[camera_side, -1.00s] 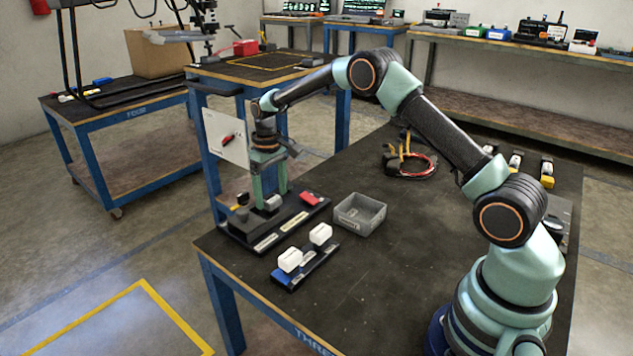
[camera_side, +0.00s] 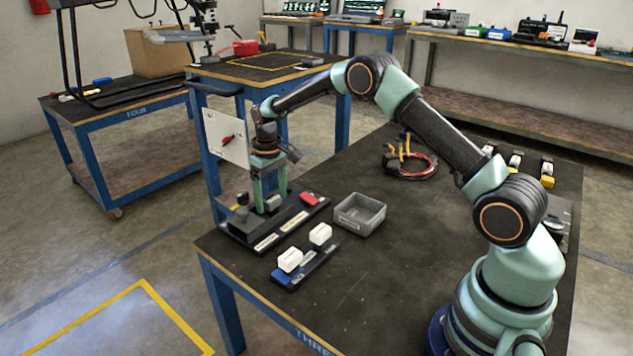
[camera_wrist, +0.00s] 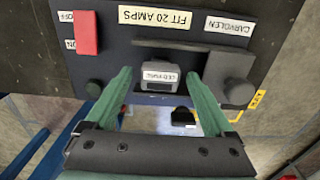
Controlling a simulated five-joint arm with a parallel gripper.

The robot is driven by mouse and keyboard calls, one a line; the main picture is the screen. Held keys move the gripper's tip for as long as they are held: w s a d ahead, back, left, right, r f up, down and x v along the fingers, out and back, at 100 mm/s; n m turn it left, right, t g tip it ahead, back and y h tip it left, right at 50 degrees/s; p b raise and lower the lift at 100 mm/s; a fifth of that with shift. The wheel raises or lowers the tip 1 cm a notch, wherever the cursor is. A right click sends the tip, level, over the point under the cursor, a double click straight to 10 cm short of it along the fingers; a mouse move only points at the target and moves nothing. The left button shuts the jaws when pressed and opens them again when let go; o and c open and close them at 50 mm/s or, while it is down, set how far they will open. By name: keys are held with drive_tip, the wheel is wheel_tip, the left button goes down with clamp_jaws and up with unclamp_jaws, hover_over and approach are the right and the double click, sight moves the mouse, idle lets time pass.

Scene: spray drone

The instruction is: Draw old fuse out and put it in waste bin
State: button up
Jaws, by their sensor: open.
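The old fuse is a grey block with a white label (camera_wrist: 160,79), seated in the dark fuse panel (camera_wrist: 125,50). In the side view the old fuse (camera_side: 273,202) shows between my fingers. My gripper (camera_wrist: 158,76) is open, with one green finger on each side of the fuse and a gap on both sides. My gripper also shows in the side view (camera_side: 270,206), pointing down at the panel. A small grey open-top bin (camera_side: 357,222) stands on the table right of the panel and looks empty.
A red switch lever (camera_wrist: 87,32) and dark knobs stand close to the fuse. A white upright plate (camera_side: 226,138) rises behind the panel. A rack (camera_side: 305,268) with two white blocks lies in front. Cables (camera_side: 410,162) lie farther back. The table's middle is clear.

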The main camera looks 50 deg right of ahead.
sight(272, 198)
drive_tip(key=shift+c, duration=0.3)
clamp_jaws()
drive_tip(key=shift+r, duration=0.15)
drive_tip(key=shift+r, duration=2.85)
